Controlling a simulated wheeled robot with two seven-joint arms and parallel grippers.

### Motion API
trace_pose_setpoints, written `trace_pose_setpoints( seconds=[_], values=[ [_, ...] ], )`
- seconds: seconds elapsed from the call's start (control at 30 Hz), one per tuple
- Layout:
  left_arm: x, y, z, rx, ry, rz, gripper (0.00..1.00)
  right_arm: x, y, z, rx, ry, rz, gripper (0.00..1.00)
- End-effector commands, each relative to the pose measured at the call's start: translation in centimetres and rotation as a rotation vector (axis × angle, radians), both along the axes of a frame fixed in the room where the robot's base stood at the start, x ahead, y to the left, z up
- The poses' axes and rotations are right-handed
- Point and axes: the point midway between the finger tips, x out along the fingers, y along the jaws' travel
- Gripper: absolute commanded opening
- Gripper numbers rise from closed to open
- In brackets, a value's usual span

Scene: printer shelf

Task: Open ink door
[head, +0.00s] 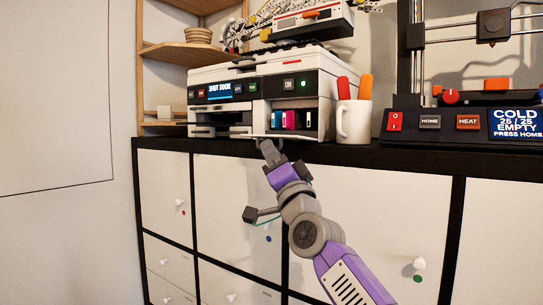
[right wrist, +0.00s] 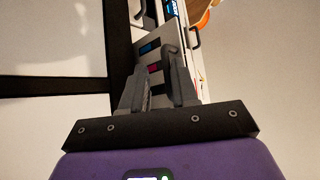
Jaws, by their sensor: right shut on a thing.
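The printer (head: 225,75) stands on top of the cabinet, white and dark grey, and its screen (head: 219,90) reads "SHUT DOOR". Its ink bay is uncovered, with a cyan cartridge (head: 277,120), a magenta cartridge (head: 289,120) and a dark one beside them. The ink door (head: 258,136) seems to be folded down, a thin pale edge below the bay. My right gripper (head: 267,147) is at that edge; the right wrist view shows its fingers (right wrist: 160,85) close in front of the bay, shut on the door. The grip itself is partly hidden. My left gripper is out of view.
A white mug (head: 353,121) with red and orange handles stands just right of the printer. Farther right is a 3D printer (head: 460,122) with a "COLD" screen. The cabinet (head: 350,205) has doors with knobs below. A wooden shelf (head: 185,50) stands behind left.

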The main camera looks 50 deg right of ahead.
Motion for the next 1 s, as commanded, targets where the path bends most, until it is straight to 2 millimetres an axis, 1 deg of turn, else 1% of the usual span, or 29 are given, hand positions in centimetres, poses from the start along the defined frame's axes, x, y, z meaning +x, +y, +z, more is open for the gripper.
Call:
trace_pose_setpoints(
  seconds=[0.03,0.2,0.33,0.7,0.83,1.0],
  values=[
    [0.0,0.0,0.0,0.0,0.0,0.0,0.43,-0.4,-0.5,0.0,0.003,-0.002,-0.011,0.2],
    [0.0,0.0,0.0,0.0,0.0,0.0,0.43,-0.5,-0.5,-0.1,0.003,-0.001,-0.012,0.2],
    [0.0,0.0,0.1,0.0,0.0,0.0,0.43,-1.1,-0.1,-0.6,0.004,-0.001,-0.012,0.2],
    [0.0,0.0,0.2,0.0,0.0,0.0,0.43,-4.5,2.5,-2.9,-0.001,-0.004,-0.006,0.2],
    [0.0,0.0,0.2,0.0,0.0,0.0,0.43,-5.2,3.2,-3.6,-0.001,-0.002,-0.004,0.2],
    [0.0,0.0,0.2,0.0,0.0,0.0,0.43,-5.5,3.6,-3.9,-0.003,-0.002,-0.002,0.2]
  ],
)
